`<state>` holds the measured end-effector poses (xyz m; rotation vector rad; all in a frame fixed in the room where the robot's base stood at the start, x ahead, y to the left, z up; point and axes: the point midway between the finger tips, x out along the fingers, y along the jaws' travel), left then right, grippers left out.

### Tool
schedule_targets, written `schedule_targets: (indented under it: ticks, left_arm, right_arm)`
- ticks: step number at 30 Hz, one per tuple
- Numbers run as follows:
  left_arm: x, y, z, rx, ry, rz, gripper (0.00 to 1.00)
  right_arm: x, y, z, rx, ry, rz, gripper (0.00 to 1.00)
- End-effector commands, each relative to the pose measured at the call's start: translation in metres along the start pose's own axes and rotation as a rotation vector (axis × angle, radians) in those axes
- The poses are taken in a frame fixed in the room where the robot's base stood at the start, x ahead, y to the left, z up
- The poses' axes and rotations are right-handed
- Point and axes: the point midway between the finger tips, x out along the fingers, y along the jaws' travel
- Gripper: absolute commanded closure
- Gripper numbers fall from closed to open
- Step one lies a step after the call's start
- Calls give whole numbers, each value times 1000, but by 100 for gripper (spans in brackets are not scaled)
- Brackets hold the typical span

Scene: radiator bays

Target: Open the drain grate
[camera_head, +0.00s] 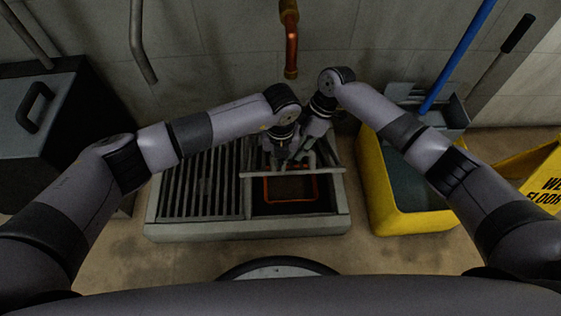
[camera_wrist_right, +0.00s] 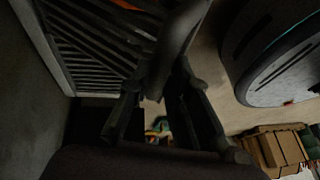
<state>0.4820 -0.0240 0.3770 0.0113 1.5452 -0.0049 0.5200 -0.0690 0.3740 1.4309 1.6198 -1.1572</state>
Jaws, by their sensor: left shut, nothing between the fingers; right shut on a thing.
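The drain (camera_head: 250,232) is a pale frame on the floor with a dark slatted grate (camera_head: 200,185) lying flat over its left half. The right half is uncovered in front, showing a dark pit with an orange-red rim (camera_head: 290,190). A second grate (camera_head: 318,172) stands raised over that half, its pale edge toward me. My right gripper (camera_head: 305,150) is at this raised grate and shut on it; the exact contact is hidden. Its fingers (camera_wrist_right: 165,115) show around a dark bar in the right wrist view. My left gripper (camera_head: 279,158) is shut and empty, close beside the right one.
A yellow bucket (camera_head: 425,222) stands close to the drain's right, with a blue-handled tool (camera_head: 460,55) behind. A yellow wet-floor sign (camera_head: 545,185) is at the far right. A dark box (camera_head: 45,115) stands at the left. A copper pipe (camera_head: 291,45) hangs down the back wall.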

Motion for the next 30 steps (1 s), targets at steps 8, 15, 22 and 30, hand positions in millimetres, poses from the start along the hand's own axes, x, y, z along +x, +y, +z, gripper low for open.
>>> schedule_targets:
  ticks: [8,15,22,30]
  left_arm:
    - [-9,0,12,-3,-10,-3,100]
    - [-9,1,13,-4,-12,-1,100]
    - [-8,1,12,-4,-9,1,100]
    - [-8,1,11,-3,-6,1,100]
  right_arm:
    - [3,5,4,5,-6,18,100]
    - [4,3,4,3,-5,13,70]
    - [2,3,2,1,-2,13,62]
    - [-6,3,1,0,-1,14,62]
